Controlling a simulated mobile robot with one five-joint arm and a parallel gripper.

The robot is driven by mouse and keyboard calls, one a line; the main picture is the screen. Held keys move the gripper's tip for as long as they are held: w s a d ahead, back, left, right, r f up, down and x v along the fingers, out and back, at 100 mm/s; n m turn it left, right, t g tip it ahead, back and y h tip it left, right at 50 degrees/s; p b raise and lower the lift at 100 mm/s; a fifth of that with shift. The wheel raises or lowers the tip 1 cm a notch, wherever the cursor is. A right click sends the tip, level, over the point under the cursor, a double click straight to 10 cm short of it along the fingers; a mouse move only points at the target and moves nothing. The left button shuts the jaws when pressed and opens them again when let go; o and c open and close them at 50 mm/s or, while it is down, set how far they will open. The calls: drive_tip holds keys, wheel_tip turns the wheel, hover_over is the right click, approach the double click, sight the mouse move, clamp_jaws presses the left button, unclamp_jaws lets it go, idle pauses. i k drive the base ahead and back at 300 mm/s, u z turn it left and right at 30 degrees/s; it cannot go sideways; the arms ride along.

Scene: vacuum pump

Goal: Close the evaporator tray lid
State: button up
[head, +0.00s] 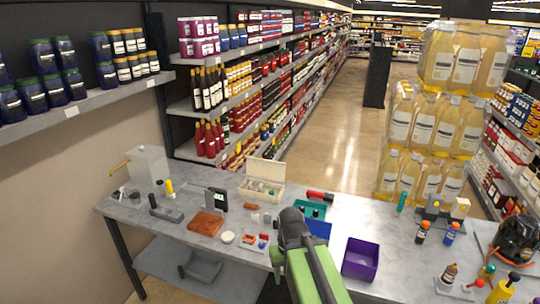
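A cream box (260,195) with a raised lid (267,169) stands at the back middle of the grey table; it looks like the evaporator tray. The lid is hinged at the back and stands open, leaning back a little. Small items show inside the box. My arm, green and dark grey, reaches in from the bottom middle. Its dark end with my gripper (292,217) is in front of and a little right of the box, apart from it. The fingers cannot be made out, and nothing is clearly seen held.
A teal holder (311,210) and a red-handled tool (320,196) lie right of the box. A purple bin (361,259) is right of my arm. A brown block (206,223) and a dark device (217,199) stand left. Shelves and stacked bottles surround the table.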

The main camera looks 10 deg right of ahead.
sight(269, 170)
drive_tip(key=i, duration=1.95)
